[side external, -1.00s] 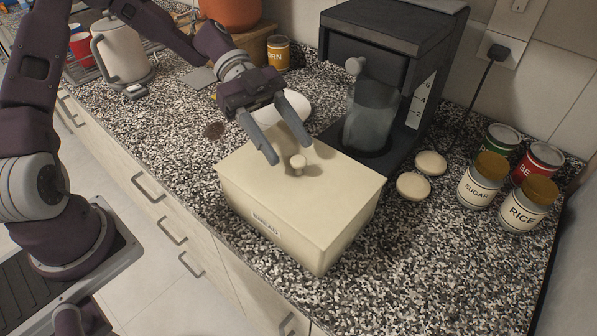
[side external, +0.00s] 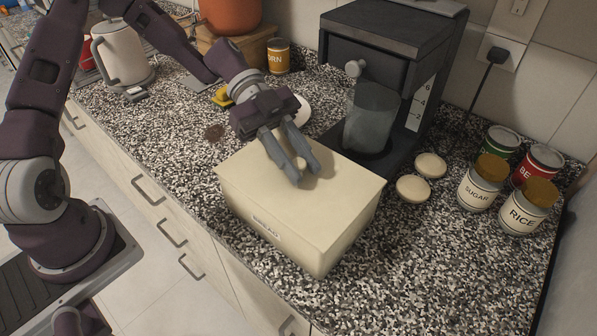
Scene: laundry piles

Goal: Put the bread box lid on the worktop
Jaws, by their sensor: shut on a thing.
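The cream bread box (side external: 258,228), marked BREAD on its front, stands on the speckled worktop (side external: 400,270). Its flat cream lid (side external: 335,192) lies on top of the box and looks seated. My gripper (side external: 299,174) is over the middle of the lid, pointing down, with its fingers shut on the lid's small round knob. The fingers mostly hide the knob.
A dark coffee machine (side external: 395,75) with a clear jug (side external: 370,118) stands just behind the box. Two round cream items (side external: 414,187), a sugar jar (side external: 482,183) and a rice jar (side external: 527,207) are to the right. Worktop is free in front of the jars.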

